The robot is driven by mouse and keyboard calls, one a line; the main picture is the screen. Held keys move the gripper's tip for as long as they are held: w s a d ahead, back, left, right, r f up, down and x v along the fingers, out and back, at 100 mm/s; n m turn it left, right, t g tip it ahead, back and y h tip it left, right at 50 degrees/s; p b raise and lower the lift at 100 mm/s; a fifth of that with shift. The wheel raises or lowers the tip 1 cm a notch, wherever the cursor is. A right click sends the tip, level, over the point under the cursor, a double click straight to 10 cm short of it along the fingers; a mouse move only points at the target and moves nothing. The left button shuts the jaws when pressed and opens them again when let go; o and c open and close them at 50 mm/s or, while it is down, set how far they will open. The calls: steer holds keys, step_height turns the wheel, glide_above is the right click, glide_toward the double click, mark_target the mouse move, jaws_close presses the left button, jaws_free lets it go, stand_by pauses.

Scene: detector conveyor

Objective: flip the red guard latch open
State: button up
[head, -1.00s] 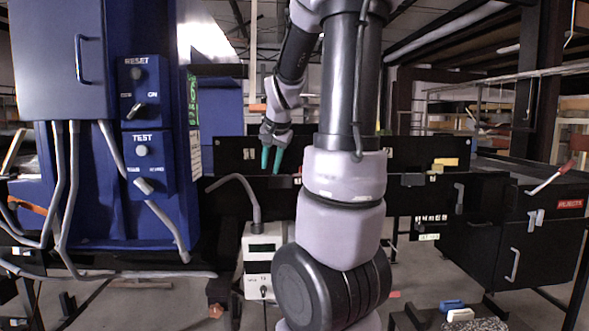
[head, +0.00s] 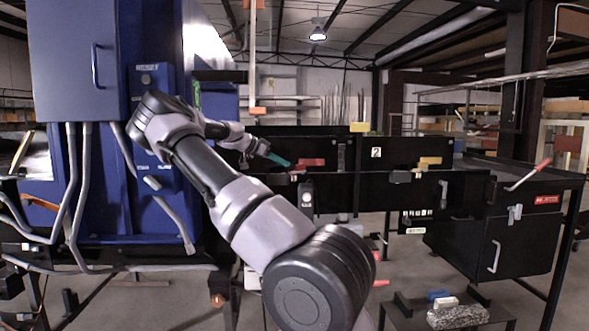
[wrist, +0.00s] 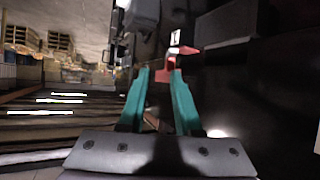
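The red guard latch (head: 311,162) sits on the black panel behind the arm, just right of my gripper in the head view. My gripper (head: 284,162) has teal fingers pointing right, toward the latch. In the wrist view the red latch (wrist: 168,73) shows at and just beyond the fingertips, in line with the gap between them. The gripper (wrist: 160,72) is open, with a clear gap between its fingers. I cannot tell whether either finger touches the latch.
A blue cabinet (head: 100,60) with grey conduits stands at the left. A yellow handle (head: 430,161) and a yellow block (head: 360,127) are farther right on the black panels. Blue and white blocks lie on a low table (head: 495,312).

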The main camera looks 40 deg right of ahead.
mark_target(298, 170)
steer(key=shift+h, duration=0.7)
steer(key=x, duration=0.2)
steer(key=w+x, duration=0.1)
steer(key=x, duration=0.2)
steer(key=w+x, duration=0.1)
steer(key=x, duration=0.2)
steer(key=shift+s+d+r, duration=0.1)
steer(key=shift+d, duration=0.2)
jaws_close()
